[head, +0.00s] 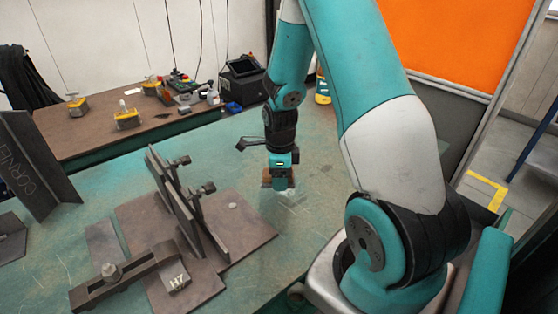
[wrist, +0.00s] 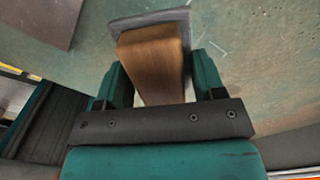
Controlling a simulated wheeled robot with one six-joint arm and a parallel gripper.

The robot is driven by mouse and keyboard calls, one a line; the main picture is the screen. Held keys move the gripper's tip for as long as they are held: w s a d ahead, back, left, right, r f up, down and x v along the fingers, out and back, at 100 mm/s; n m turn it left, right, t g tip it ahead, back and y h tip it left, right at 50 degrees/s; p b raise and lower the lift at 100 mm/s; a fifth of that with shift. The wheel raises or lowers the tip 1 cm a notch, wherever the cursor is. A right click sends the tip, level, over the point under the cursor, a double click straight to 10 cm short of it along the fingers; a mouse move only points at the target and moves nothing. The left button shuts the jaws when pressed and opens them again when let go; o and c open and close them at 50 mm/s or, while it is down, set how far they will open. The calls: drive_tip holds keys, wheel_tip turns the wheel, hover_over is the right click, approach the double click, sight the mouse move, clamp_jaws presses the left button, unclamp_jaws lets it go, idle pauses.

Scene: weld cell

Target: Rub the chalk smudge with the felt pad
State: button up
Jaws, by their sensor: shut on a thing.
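The felt pad (wrist: 150,55) is a brown wooden block with a grey felt layer at its far end. My gripper (wrist: 161,78) is shut on the wooden block, one finger on each side. In the head view my gripper (head: 280,172) points down at the green table, with the pad (head: 267,182) low between its fingers. Faint whitish chalk marks (head: 292,197) show on the table just right of and in front of the pad. Thin white strokes (wrist: 215,47) also show beside the pad in the wrist view. I cannot tell whether the felt touches the table.
A steel fixture (head: 250,235) with upright plates and bolts stands left of my gripper. A clamp bar (head: 130,280) lies in front of it. A dark angled plate (head: 35,170) stands at far left. A brown bench (head: 70,140) behind holds tools. The green table right of the fixture is clear.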

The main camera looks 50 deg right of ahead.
drive_tip(key=shift+r+p, duration=0.9)
drive_tip(key=shift+r, duration=0.4)
drive_tip(key=shift+f, duration=0.1)
